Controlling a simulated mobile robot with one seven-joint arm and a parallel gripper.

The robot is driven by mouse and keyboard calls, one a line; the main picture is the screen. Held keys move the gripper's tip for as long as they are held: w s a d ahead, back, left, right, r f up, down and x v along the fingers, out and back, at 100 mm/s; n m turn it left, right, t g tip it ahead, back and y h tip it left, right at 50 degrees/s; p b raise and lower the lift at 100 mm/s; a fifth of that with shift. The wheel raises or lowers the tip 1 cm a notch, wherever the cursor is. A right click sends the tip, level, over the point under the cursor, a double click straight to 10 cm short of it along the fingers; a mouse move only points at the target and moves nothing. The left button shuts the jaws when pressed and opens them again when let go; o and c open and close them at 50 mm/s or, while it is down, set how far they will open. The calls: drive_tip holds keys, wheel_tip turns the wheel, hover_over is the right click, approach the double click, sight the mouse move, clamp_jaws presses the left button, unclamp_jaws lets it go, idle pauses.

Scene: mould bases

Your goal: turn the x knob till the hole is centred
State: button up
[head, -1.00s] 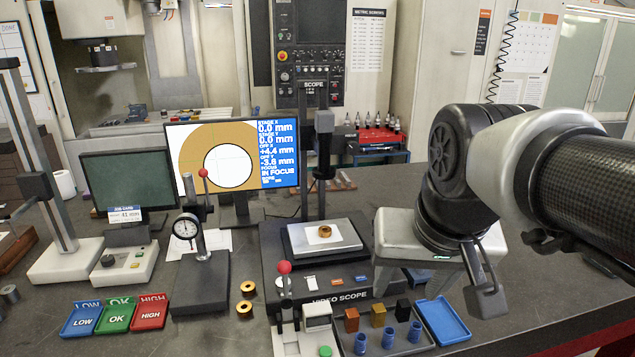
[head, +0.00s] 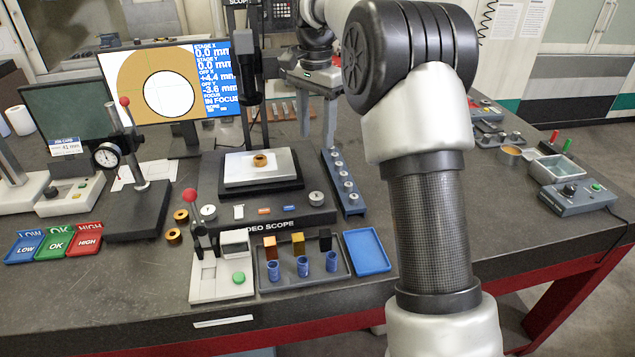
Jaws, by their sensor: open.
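The video scope (head: 277,226) stands on the bench with a brass ring (head: 260,160) on its pale stage plate (head: 236,176). Two silver knobs show on its base, one at the left (head: 208,212) and one at the front right (head: 316,198); I cannot read which is x. The monitor (head: 215,93) shows a white hole in a tan disc, with stage X and Y 0.0 mm, offsets +4.4 and -3.6 mm, and IN FOCUS.
A blue strip with several silver pieces (head: 343,184) lies just right of the scope. In front are a tray with coloured blocks and blue cups (head: 331,280), a blue tray (head: 366,252) and a red-knobbed lever unit (head: 208,290). The scope's column (head: 247,70) stands left of my gripper.

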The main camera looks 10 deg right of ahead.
sight(317, 196)
drive_tip(key=f, duration=1.8)
drive_tip(key=shift+w+b, duration=0.3)
drive_tip(key=shift+b, duration=0.05)
drive_tip(key=c, duration=1.1)
drive_tip(key=shift+o, duration=0.2)
drive_tip(key=n, duration=0.6)
drive_tip(key=shift+p, duration=0.4)
drive_tip(key=n, duration=0.6)
drive_tip(key=shift+d+r+n+p, duration=0.1)
drive_tip(key=shift+n+p, duration=0.2)
